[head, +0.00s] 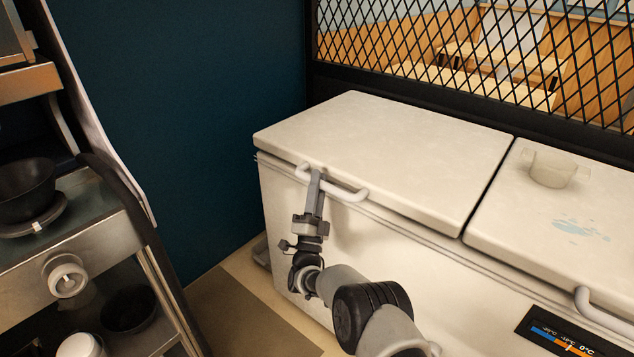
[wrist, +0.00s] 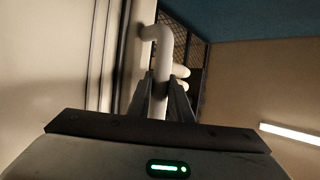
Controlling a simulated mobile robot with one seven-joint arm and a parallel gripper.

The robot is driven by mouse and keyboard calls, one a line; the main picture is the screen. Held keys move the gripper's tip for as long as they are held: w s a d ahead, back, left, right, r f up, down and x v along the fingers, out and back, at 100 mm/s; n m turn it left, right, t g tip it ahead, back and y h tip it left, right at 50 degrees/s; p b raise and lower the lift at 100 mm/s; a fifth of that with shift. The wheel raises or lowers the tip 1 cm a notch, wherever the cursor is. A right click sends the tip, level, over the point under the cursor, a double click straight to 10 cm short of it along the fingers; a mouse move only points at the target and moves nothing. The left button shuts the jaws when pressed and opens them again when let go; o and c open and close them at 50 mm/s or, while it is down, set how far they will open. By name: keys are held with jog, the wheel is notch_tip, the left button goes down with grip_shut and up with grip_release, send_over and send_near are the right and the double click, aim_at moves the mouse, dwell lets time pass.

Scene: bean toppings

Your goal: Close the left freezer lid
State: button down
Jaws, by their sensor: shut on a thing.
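The left freezer lid (head: 390,150) is a white slab on the left half of the chest freezer. It lies flat or nearly flat, about level with the right lid (head: 560,200); I cannot tell whether a thin gap is left under it. Its pale bar handle (head: 348,191) runs along the front edge. My gripper (head: 316,176) reaches up from the front and is shut on the left part of this handle. In the wrist view the handle (wrist: 161,55) passes between the two fingers of my gripper (wrist: 163,92).
A small cream container (head: 553,168) stands on the right lid beside a light blue patch. A metal counter unit (head: 90,240) with a black bowl (head: 25,190) stands at the left. A lattice screen (head: 450,50) is behind the freezer. Bare floor (head: 235,310) lies between counter and freezer.

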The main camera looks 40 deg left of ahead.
jog(key=shift+f+g, duration=0.3)
jog(key=shift+f, duration=0.45)
jog(key=c, duration=1.8)
grip_release()
jog(key=shift+o, duration=0.9)
jog(key=shift+w+r, duration=0.1)
jog(key=p+v, duration=0.2)
jog(key=v, duration=1.5)
jog(key=shift+f, duration=0.25)
jog(key=shift+d, duration=0.1)
